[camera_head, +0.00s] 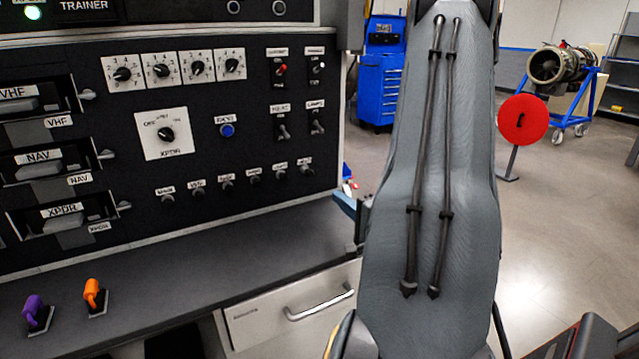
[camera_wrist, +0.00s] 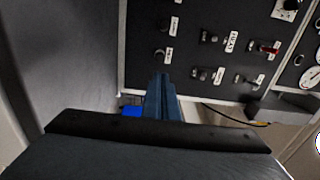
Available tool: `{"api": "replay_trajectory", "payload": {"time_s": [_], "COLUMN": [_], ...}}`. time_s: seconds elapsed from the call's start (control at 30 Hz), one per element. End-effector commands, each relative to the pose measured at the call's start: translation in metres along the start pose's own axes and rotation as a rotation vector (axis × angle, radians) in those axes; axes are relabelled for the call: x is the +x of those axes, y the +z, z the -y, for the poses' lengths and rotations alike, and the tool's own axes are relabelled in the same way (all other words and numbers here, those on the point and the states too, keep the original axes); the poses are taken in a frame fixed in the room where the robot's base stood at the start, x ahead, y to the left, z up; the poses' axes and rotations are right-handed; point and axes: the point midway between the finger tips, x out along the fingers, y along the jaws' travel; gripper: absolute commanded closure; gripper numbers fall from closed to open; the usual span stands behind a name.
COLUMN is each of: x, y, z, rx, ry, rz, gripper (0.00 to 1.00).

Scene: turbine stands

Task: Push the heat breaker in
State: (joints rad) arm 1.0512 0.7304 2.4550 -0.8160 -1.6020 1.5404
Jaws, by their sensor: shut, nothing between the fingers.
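The small round breakers stand in a row along the bottom of the black panel in the head view, from the left one (camera_head: 167,195) to the right one (camera_head: 306,168). Their labels are too small to read, so I cannot tell which is the heat breaker or which stands out. Two of the row's knobs, one of them here (camera_wrist: 160,55), show in the wrist view.
Toggle switches (camera_head: 283,131) and a blue button (camera_head: 227,130) sit above the row. A grey desk (camera_head: 200,255) runs below the panel, with purple (camera_head: 35,308) and orange (camera_head: 93,293) handled pieces on it. A drawer handle (camera_head: 320,303) juts out below. A red disc (camera_head: 522,119) stands right.

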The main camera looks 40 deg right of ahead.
Motion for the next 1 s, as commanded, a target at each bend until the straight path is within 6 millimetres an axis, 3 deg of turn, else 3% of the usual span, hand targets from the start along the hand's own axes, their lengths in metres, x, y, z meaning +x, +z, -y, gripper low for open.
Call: {"api": "replay_trajectory", "payload": {"time_s": [0.17, 0.7, 1.0], "x": [0.015, 0.114, 0.138], "y": [0.001, 0.001, 0.0], "z": [0.0, 0.001, -0.001], "rx": [-0.002, -0.002, -0.001], "ry": [0.001, 0.0, 0.002], "rz": [0.004, 0.002, 0.0], "gripper": [1.0, 1.0, 1.0]}}
